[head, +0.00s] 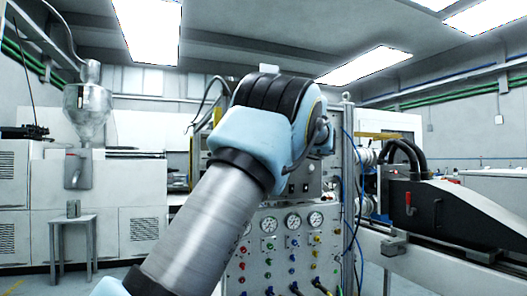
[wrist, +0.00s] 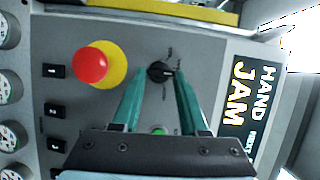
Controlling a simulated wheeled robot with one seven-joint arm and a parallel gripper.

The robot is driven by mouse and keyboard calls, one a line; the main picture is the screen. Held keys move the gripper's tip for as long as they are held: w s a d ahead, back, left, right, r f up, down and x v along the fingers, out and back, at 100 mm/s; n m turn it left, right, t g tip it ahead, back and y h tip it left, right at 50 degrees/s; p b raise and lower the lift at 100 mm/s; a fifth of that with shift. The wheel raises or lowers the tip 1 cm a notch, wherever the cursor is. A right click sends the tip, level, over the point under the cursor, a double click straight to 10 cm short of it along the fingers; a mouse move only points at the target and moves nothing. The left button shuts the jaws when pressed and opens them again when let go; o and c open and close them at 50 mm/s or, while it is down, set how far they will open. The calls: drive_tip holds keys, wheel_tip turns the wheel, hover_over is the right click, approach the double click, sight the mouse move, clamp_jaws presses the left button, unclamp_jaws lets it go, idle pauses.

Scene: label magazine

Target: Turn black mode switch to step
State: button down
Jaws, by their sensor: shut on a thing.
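The black mode switch (wrist: 159,72) is a small round knob on the grey panel, in the upper middle of the wrist view. Small marks stand around it, too small to read. A pale pointer line on the knob faces right in the picture. The green fingers of my gripper (wrist: 160,78) reach up to the knob, one on each side, and are shut on it. In the head view my own arm hides the gripper and the switch.
A red emergency button (wrist: 89,65) on a yellow disc sits left of the switch. A green button (wrist: 158,131) shows between the fingers. A HAND JAM label (wrist: 248,95) is at right. The head view shows a gauge panel (head: 281,246) and a black-covered machine (head: 450,212).

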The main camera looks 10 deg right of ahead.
drive_tip(key=m+t+b, duration=0.1)
drive_tip(key=m, duration=0.1)
drive_tip(key=m+t+b, duration=0.1)
drive_tip(key=m, duration=0.1)
drive_tip(key=shift+f+m+b, duration=0.3)
drive_tip(key=shift+f+b, duration=0.05)
idle(0.4)
drive_tip(key=shift+c, duration=2.2)
unclamp_jaws()
drive_tip(key=b+v, duration=0.2)
drive_tip(key=v, duration=0.9)
drive_tip(key=shift+w+d, duration=0.1)
